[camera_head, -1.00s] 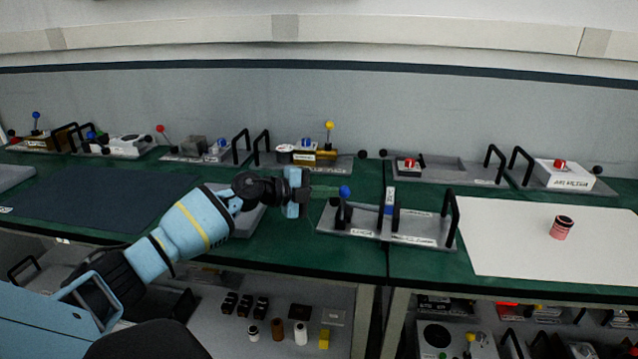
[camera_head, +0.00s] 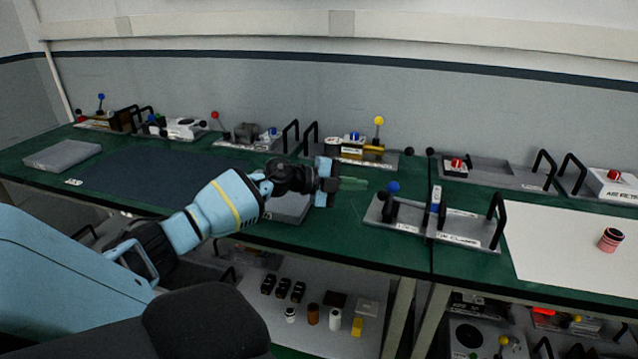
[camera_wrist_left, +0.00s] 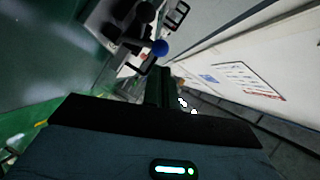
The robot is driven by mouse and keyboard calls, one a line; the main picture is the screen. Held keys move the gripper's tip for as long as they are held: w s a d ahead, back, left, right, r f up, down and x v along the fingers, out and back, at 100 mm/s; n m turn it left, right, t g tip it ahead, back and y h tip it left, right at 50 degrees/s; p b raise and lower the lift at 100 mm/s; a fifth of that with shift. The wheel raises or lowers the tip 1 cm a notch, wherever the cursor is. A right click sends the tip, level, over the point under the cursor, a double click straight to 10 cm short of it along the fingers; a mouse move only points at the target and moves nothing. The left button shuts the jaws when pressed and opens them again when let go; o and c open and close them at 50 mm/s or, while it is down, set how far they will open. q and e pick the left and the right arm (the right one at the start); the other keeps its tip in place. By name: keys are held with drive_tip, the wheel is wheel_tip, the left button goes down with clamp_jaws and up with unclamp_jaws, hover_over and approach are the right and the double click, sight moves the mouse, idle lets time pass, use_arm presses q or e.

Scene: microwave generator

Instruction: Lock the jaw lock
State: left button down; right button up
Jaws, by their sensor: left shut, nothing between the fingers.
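The fixture with the blue ball-ended lever (camera_head: 393,187) stands on a grey base plate (camera_head: 466,229) on the green bench, right of my left gripper. The plate has black uprights, a black handle at its right end and printed labels too small to read surely. I cannot tell which part is the jaw lock. My left gripper (camera_head: 338,184) is shut and empty, a short way left of the blue ball and apart from it. The left wrist view shows the blue ball (camera_wrist_left: 160,47) ahead of the dark fingers (camera_wrist_left: 158,88). My right gripper is not in view.
Other plates with levers and handles line the back, including a yellow-ball lever (camera_head: 379,121) and a red-ball lever (camera_head: 215,115). A white sheet (camera_head: 560,250) with a pink cylinder (camera_head: 611,240) lies right. A dark mat (camera_head: 150,175) lies left. A shelf below holds small parts.

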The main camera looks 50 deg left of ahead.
use_arm(q)
drive_tip(key=v, duration=0.8)
drive_tip(key=shift+a+f, duration=0.15)
idle(0.5)
